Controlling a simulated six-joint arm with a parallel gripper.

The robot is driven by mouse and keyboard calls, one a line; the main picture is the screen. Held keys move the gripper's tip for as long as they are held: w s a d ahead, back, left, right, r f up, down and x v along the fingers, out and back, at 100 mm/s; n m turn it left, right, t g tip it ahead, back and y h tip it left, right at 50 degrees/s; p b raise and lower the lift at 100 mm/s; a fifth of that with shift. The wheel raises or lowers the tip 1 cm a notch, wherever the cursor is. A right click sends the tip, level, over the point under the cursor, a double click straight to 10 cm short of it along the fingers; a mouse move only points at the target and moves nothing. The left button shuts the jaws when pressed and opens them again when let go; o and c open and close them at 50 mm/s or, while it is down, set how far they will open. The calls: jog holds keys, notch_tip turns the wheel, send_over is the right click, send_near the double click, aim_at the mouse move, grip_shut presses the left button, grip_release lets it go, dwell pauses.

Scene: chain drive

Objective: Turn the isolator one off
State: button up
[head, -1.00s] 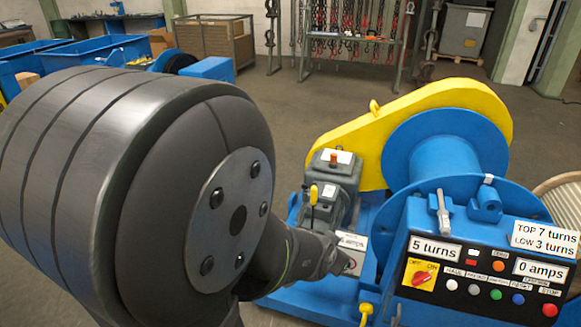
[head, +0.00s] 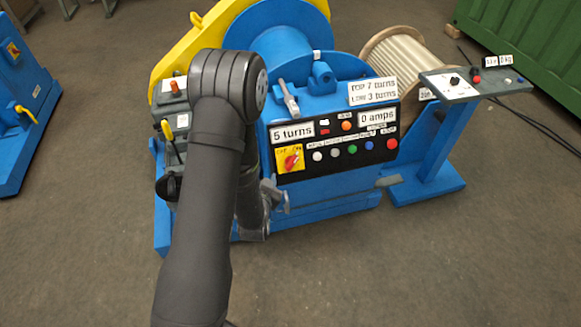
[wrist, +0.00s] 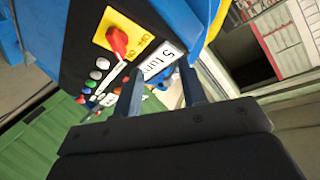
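A red rotary isolator knob (head: 290,158) sits on a yellow plate at the left end of the winch's black control panel. OFF and ON are printed above it, and its handle looks slanted toward ON. It also shows in the wrist view (wrist: 118,41), at upper left. My gripper (head: 280,192) is just below and left of the panel, apart from the knob. In the wrist view, my gripper's two fingers (wrist: 163,88) are spread with nothing between them.
Several coloured buttons (head: 351,149) line the panel right of the knob. A grey lever (head: 289,97) stands above it. A gearbox (head: 172,115) is close left of my arm. A blue pedestal (head: 440,150) stands right. The floor in front is clear.

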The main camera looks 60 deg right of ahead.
aim_at(291, 167)
jog(key=s+a+f+m+h, duration=0.3)
jog(key=s+f, duration=0.5)
jog(key=f, duration=0.1)
jog(key=x, duration=1.1)
jog(key=r+x, duration=0.1)
jog(key=x, duration=0.5)
jog(key=shift+w+d, duration=0.1)
jog(key=shift+d, duration=0.25)
grip_shut()
